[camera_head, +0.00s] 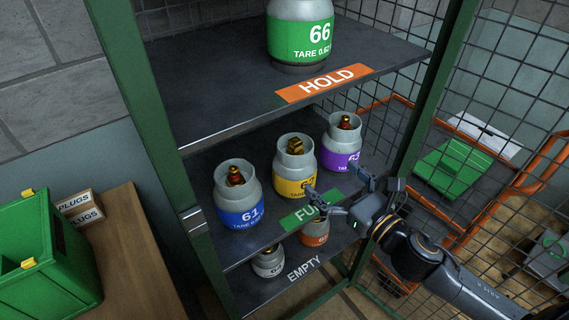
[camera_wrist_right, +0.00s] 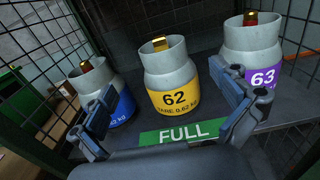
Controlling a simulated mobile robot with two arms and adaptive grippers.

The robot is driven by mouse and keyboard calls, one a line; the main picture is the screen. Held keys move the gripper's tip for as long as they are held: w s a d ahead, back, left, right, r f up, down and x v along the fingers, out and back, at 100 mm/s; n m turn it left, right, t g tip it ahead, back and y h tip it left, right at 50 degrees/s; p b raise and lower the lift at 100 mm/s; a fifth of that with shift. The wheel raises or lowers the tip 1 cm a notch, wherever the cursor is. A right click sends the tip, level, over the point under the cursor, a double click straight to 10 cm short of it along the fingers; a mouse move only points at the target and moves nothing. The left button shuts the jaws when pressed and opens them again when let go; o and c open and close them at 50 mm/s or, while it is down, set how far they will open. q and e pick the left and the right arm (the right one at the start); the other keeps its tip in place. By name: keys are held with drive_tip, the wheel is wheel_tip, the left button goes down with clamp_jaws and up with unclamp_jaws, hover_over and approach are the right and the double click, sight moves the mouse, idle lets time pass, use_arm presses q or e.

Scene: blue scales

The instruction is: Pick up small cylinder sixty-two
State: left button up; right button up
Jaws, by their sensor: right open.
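Small cylinder sixty-two (camera_head: 295,168) is grey with a yellow label and a brass valve. It stands upright on the middle shelf, marked FULL, between blue-labelled cylinder 61 (camera_head: 238,195) and purple-labelled cylinder 63 (camera_head: 341,143). In the right wrist view, cylinder sixty-two (camera_wrist_right: 171,80) stands centred beyond the fingers, its label facing me. My right gripper (camera_head: 345,195) is open and empty at the shelf's front edge, in front of cylinder sixty-two; it also shows in the wrist view (camera_wrist_right: 168,118), one finger on each side. My left gripper is not in view.
The upper HOLD shelf (camera_head: 215,90) overhangs and carries green-labelled cylinder 66 (camera_head: 300,35). The EMPTY shelf (camera_head: 265,291) below holds a white-labelled and an orange-labelled cylinder. Green posts (camera_head: 150,100) and wire mesh (camera_head: 400,75) bound the rack. A wooden table (camera_head: 135,250) stands left.

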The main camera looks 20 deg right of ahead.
sight(298, 149)
drive_tip(key=p+x, duration=0.2)
drive_tip(key=x, duration=0.5)
drive_tip(key=shift+w, duration=0.15)
drive_tip(key=shift+w+a+f, duration=0.1)
drive_tip(key=shift+w, duration=0.25)
drive_tip(key=p+x, duration=0.1)
drive_tip(key=x, duration=0.3)
drive_tip(key=shift+w+a+f+p, duration=0.1)
drive_tip(key=shift+w+f+p, duration=0.1)
drive_tip(key=shift+p, duration=0.2)
drive_tip(key=shift+w+a+f, duration=0.1)
drive_tip(key=shift+w+f, duration=0.05)
drive_tip(key=shift+w, duration=0.1)
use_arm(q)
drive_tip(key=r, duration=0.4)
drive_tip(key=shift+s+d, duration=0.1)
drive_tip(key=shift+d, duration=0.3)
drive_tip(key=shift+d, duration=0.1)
use_arm(e)
drive_tip(key=shift+c, duration=0.4)
